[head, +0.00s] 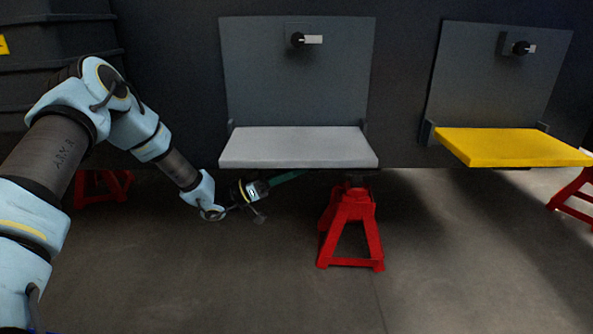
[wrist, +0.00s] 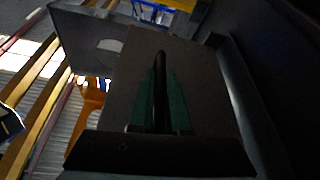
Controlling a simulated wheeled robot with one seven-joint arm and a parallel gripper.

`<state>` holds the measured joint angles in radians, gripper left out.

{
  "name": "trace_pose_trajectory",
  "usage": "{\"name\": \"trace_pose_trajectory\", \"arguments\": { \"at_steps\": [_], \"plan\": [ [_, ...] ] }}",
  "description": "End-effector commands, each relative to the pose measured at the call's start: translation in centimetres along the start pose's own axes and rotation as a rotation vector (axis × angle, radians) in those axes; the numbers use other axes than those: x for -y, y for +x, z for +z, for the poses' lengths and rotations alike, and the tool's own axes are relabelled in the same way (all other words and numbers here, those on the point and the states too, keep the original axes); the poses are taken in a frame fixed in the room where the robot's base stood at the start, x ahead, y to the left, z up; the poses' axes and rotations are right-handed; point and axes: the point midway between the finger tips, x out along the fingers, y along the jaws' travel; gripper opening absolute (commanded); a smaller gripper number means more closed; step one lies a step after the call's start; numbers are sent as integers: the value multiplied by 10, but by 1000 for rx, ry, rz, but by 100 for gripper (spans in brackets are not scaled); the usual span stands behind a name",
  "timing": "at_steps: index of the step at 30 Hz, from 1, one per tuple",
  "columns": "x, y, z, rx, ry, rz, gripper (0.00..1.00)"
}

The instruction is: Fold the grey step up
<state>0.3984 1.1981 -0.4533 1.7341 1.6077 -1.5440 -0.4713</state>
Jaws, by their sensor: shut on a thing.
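The grey step (head: 298,147) is folded down and lies about level below its grey back plate (head: 270,85). A black latch with a pale handle (head: 306,40) sits high on that plate. My gripper (head: 285,178) reaches in from the left, below the step's front edge, with its green fingers towards the underside. In the wrist view the green fingers (wrist: 160,105) are shut on a dark, narrow, rounded piece (wrist: 159,75) against a dim flat surface (wrist: 200,85), which appears to be the step's underside. The exact contact is too dark to tell.
A yellow step (head: 510,146) is folded down at the right, with its own plate and latch (head: 521,48). A red stand (head: 350,225) is close to the right of my gripper; another (head: 102,187) is at the left. The floor in front is clear.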

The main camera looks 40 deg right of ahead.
Motion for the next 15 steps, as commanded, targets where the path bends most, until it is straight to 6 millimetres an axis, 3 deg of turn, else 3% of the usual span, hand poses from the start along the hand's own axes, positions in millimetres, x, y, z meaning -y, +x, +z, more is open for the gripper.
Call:
{"name": "trace_pose_trajectory", "arguments": {
  "at_steps": [15],
  "plan": [
    [-2, 1, -5, 0, -25, -11, 0]
  ]
}}
